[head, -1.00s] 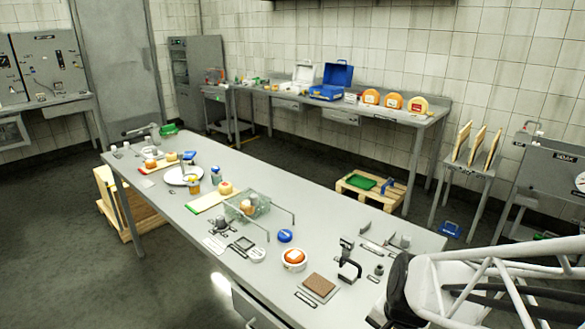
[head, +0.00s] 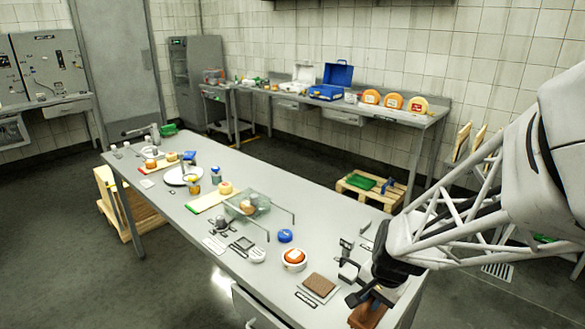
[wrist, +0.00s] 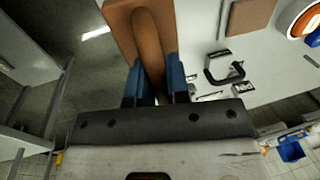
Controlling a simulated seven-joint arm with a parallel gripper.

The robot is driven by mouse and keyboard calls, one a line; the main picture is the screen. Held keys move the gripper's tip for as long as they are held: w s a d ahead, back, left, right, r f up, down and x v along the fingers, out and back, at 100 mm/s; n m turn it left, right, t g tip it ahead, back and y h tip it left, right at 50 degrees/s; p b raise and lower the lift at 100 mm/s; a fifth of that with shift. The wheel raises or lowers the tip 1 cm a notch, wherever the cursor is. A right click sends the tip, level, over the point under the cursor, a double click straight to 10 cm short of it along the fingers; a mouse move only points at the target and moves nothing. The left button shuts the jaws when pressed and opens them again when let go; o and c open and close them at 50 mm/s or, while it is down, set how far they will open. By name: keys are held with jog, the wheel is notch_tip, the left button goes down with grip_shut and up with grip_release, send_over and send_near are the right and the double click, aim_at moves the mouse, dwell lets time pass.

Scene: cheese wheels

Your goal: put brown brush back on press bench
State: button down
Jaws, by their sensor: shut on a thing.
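The brown brush (wrist: 148,45) is held between the two blue fingers of my gripper (wrist: 155,84) in the wrist view. In the head view my gripper (head: 369,296) is at the near right end of the long grey bench (head: 180,212), and the lower part of the brush (head: 367,314) shows beneath it. The brush appears to be over or beside the bench's front edge, with dark floor to its left in the wrist view. I cannot tell its height above the bench top.
A brown square pad (head: 319,285) lies on the bench left of my gripper. A black clamp-like fixture (head: 348,268) stands close by. A wooden pallet (head: 372,187) lies on the floor behind.

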jog(key=shift+w+d+f, duration=0.1)
jog(key=shift+w+f, duration=0.05)
jog(key=shift+w, duration=1.3)
jog(key=shift+w+d+f, duration=0.1)
jog(key=shift+w, duration=1.3)
jog(key=shift+f, duration=1.8)
jog(key=shift+f, duration=0.15)
jog(key=c, duration=1.1)
grip_release()
jog(key=shift+r, duration=0.2)
notch_tip(320, 180, up, 12)
jog(key=s+d, duration=0.1)
jog(key=shift+s+d+f, duration=0.15)
jog(key=shift+s+d, duration=0.1)
jog(key=shift+s, duration=0.15)
